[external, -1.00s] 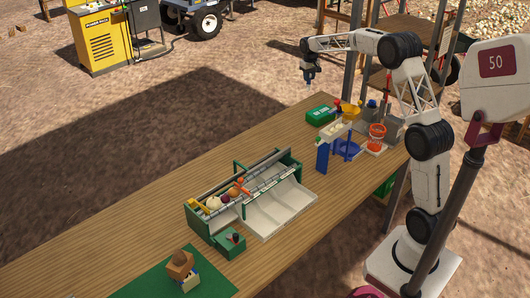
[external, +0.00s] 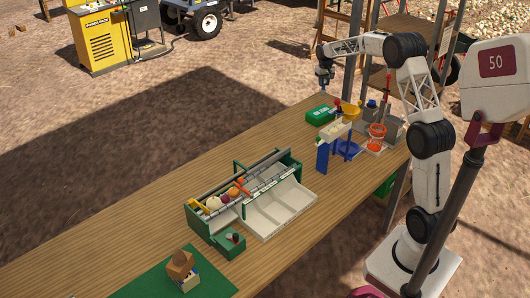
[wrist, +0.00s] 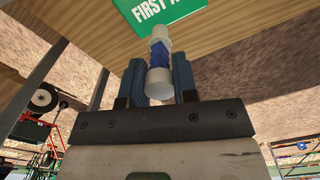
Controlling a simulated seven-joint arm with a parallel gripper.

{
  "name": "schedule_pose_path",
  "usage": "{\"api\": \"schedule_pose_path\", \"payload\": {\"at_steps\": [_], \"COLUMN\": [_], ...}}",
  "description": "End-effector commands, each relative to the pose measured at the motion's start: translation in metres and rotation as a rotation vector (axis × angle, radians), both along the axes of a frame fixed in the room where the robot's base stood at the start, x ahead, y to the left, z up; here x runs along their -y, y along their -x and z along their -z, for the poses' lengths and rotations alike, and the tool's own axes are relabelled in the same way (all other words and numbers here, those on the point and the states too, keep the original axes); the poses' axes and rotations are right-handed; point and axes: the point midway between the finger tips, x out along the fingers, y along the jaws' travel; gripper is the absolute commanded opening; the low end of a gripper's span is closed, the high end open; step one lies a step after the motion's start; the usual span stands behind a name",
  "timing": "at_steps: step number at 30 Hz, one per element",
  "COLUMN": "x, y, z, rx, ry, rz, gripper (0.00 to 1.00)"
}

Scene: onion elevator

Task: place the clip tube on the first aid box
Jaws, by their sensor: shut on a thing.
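The clip tube (wrist: 159,63), white with a blue middle, is held between the two fingers of my gripper (wrist: 158,85) in the wrist view. My gripper is shut on it. The green first aid box (wrist: 160,12) with white lettering lies beyond the tube at the top of the wrist view. In the external view the first aid box (external: 320,114) lies near the far end of the wooden table. There my gripper (external: 324,84) hangs above the box, clear of it. The tube is too small to make out in the external view.
On the table (external: 120,235), a blue stand with a yellow funnel (external: 351,111) and an orange basket (external: 376,137) stand close to the box. A green-framed sorting tray (external: 270,205) sits mid-table. The table's far edge lies just beyond the box.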

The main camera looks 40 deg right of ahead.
Motion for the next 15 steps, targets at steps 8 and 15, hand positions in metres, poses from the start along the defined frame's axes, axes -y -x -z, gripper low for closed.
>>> {"api": "schedule_pose_path", "payload": {"at_steps": [8,15], "x": [0.0,0.0], "y": [0.0,0.0], "z": [0.006,0.035], "rx": [-0.001,-0.002], "ry": [0.0,-0.001], "rz": [0.0,0.0], "gripper": [0.04,0.04]}}
